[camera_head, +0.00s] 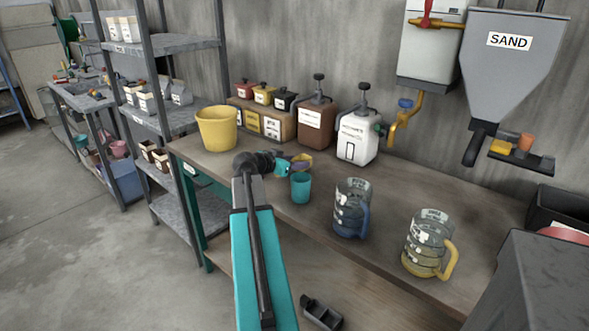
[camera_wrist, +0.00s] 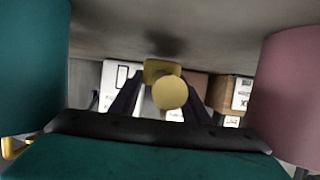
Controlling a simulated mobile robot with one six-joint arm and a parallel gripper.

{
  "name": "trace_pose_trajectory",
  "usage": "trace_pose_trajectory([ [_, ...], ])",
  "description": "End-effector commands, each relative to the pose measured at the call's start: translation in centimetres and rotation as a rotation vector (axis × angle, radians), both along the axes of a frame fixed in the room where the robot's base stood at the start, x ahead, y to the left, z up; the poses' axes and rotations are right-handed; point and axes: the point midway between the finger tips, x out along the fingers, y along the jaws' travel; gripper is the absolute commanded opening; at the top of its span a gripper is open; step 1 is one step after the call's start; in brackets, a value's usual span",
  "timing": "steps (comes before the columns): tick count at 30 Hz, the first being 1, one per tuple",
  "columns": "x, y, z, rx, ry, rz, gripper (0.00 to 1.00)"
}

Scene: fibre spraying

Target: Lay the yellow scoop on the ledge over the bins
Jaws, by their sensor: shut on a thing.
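My gripper (camera_head: 284,165) is shut on the yellow scoop (camera_head: 303,158), above the workbench, in front of the row of containers. In the wrist view the yellow scoop (camera_wrist: 170,92) shows between my dark fingers (camera_wrist: 160,98); its rounded end faces the camera and its far part is hidden. A wooden unit with labelled bins (camera_head: 249,121) stands at the back of the bench. Red, yellow and black lidded containers (camera_head: 263,93) stand along its top ledge. I cannot tell how much of the ledge is free.
A yellow bucket (camera_head: 217,128) stands left on the workbench (camera_head: 395,185). A teal cup (camera_head: 300,188), a blue-handled jug (camera_head: 351,208) and a yellow-handled jug (camera_head: 428,244) stand nearer. Brown (camera_head: 316,124) and white (camera_head: 358,136) pump containers stand behind. A SAND hopper (camera_head: 510,65) hangs right.

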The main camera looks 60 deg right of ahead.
Motion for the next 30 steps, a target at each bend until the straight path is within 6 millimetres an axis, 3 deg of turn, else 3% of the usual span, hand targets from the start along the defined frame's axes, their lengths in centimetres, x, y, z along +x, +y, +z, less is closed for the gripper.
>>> trace_pose_trajectory([
  [4, -0.02, 0.01, -1.33, 0.000, 0.002, 0.001, 0.19],
  [19, -0.02, -0.01, -1.70, -0.001, 0.001, 0.000, 0.19],
  [20, -0.02, -0.01, -1.65, -0.001, 0.001, 0.000, 0.46],
  [22, -0.01, -0.01, -1.61, 0.000, 0.001, 0.000, 0.58],
  [23, -0.01, -0.01, -1.60, 0.000, 0.001, 0.000, 0.61],
  [30, -0.01, -0.01, -1.60, -0.001, 0.001, 0.000, 0.61],
])
